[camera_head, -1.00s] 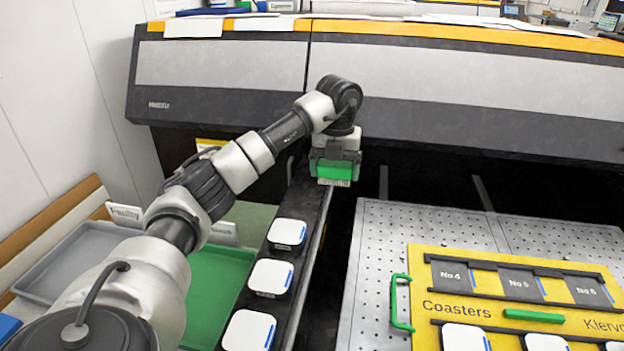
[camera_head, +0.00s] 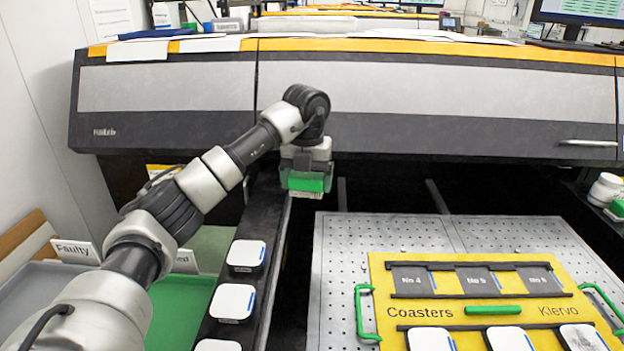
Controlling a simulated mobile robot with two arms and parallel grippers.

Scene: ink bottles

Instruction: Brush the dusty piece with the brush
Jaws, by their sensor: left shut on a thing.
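My left gripper (camera_head: 306,168) is shut on a green brush (camera_head: 306,183), with the pale bristles pointing down. It holds the brush over the far end of a dark rail (camera_head: 232,262), near the machine front. Several white square coasters with blue edges sit on the rail's near part, such as this white coaster (camera_head: 246,255), apart from the brush. More white coasters, such as this one (camera_head: 510,338), lie in the yellow Coasters fixture (camera_head: 377,300). My right gripper is not in view.
A perforated metal bed (camera_head: 335,262) carries the fixture, which has green handles (camera_head: 364,312). A grey tray (camera_head: 30,292) by a Faulty sign (camera_head: 75,251) and a green tray (camera_head: 172,325) lie left of the rail. The wide machine front (camera_head: 430,95) closes off the back. A white jar (camera_head: 605,188) stands right.

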